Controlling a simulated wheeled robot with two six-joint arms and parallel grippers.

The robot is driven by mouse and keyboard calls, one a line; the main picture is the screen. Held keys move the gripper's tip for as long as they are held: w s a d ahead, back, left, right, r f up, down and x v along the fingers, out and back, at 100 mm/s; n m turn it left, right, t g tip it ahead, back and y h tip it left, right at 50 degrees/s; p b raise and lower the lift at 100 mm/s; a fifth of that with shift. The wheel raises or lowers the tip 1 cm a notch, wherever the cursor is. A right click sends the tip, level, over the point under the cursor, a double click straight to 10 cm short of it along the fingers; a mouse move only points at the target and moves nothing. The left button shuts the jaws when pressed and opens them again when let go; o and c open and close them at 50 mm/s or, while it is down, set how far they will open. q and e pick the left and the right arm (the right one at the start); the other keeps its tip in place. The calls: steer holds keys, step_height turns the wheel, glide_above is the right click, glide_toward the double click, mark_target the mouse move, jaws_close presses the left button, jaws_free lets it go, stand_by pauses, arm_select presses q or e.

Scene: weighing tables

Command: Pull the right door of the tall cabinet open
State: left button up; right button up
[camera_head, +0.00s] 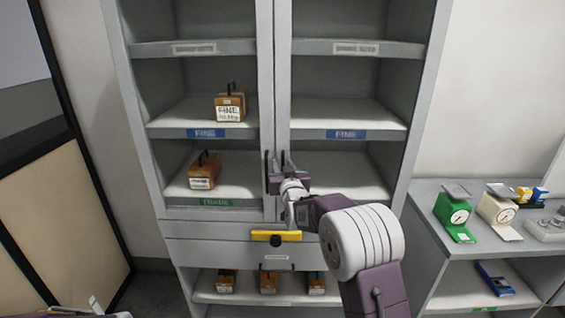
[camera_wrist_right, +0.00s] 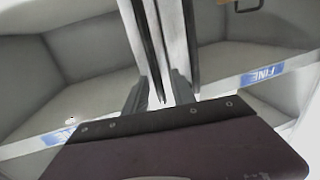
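The tall cabinet (camera_head: 279,230) is grey with two framed doors side by side, both shut. The right door (camera_head: 350,90) has a dark upright handle (camera_head: 284,160) near the centre seam. A matching handle sits on the left door (camera_head: 200,70). My right gripper (camera_head: 277,174) is at the handles, in front of the seam. In the right wrist view, its two fingers (camera_wrist_right: 158,92) stand apart. A dark bar, seemingly the right door's handle (camera_wrist_right: 150,45), runs between them; contact cannot be made out.
A side table (camera_head: 425,200) with green and cream scales (camera_head: 454,217) stands to the right. A partition (camera_head: 60,200) is at left.

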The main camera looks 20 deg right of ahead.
jaws_close()
stand_by(1.4)
